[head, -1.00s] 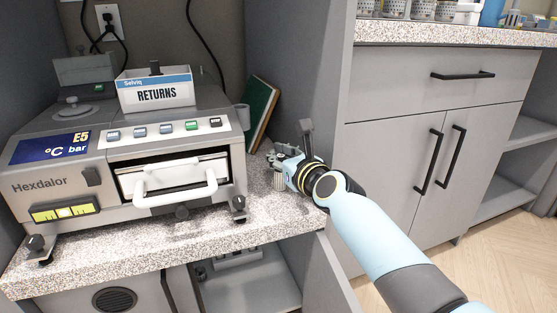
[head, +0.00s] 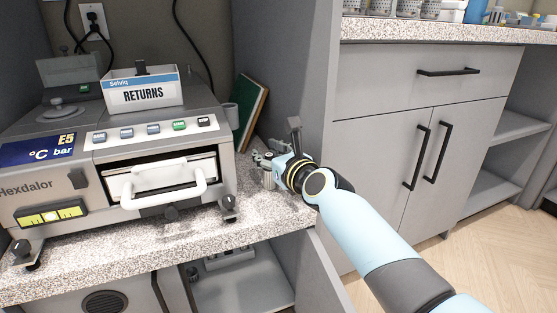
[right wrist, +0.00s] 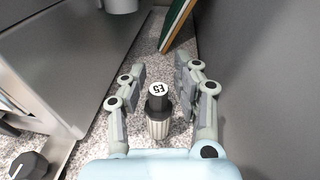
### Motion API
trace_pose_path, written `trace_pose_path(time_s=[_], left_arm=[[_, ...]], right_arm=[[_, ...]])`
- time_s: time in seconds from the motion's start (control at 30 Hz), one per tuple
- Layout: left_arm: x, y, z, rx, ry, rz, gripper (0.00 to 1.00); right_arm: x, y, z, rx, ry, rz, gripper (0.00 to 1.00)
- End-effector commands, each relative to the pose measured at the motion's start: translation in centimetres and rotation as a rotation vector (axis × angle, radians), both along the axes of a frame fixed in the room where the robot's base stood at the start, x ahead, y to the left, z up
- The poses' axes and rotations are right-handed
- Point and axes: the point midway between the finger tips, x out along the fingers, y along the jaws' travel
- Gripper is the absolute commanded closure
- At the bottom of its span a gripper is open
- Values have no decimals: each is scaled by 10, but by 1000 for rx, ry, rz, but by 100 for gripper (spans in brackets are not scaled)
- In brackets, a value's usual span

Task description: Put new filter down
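The filter (right wrist: 158,112), a small ribbed pale cylinder with a black neck and a white cap marked E5, stands upright on the speckled counter (right wrist: 80,150). My right gripper (right wrist: 160,82) has its fingers on either side of it, with gaps showing on both sides, so it is open around the filter. In the head view my right gripper (head: 268,160) is low over the counter, right of the autoclave (head: 130,160) with the E5 display. The filter's lower part (head: 268,181) shows just under the fingers. My left gripper is out of view.
A green book (head: 247,112) leans behind the gripper, and a grey bay wall (head: 290,70) stands close on its right. A RETURNS box (head: 141,92) sits on the autoclave. Bare counter lies in front of the gripper.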

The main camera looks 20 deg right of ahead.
Motion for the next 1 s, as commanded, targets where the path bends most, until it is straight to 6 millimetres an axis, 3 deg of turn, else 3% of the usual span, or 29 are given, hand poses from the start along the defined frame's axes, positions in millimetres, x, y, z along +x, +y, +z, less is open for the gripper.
trace_pose_path(time_s=[0.17,0.4,0.6,1.0], left_arm=[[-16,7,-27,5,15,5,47],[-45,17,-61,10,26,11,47],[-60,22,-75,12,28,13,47],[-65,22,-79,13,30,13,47]], right_arm=[[-26,-4,6,-1,0,-1,70],[-78,-13,12,-1,0,-1,70],[-108,-18,14,-2,1,-1,70],[-117,-19,14,-1,0,0,70]])
